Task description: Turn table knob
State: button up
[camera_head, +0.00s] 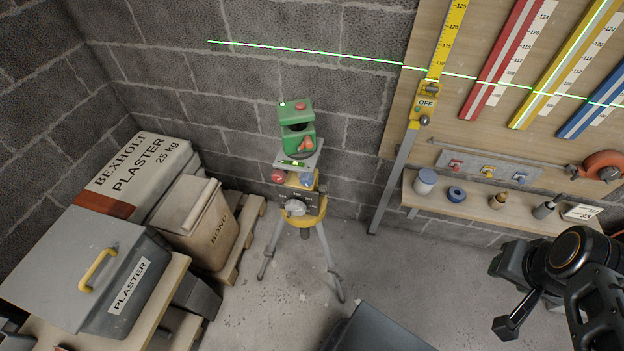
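A green laser level (297,128) stands on a small grey table plate (312,160) on top of a tripod (332,270). A bubble vial (291,163) lies on the plate's front edge. Below the plate are a red knob (278,177) at left and a blue knob (306,181) at right. A pale grey knob (295,208) sits lower, on the front of the yellow tripod head (318,208). My gripper (506,296) is at the lower right, well away from the tripod. Its fingers look spread apart, with nothing between them.
A green laser line (330,52) crosses the wall and board. A yellow staff (448,45) carries a receiver reading OFF (427,103). A shelf (470,218) holds small parts at right.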

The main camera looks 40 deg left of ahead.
aim_at(307, 178)
jog(key=k, duration=0.4)
jog(key=u, duration=0.9)
jog(key=i, duration=0.4)
jog(key=u, duration=0.7)
jog(key=k, duration=1)
jog(key=u, duration=1)
jog(key=i, duration=0.8)
jog(key=u, duration=0.05)
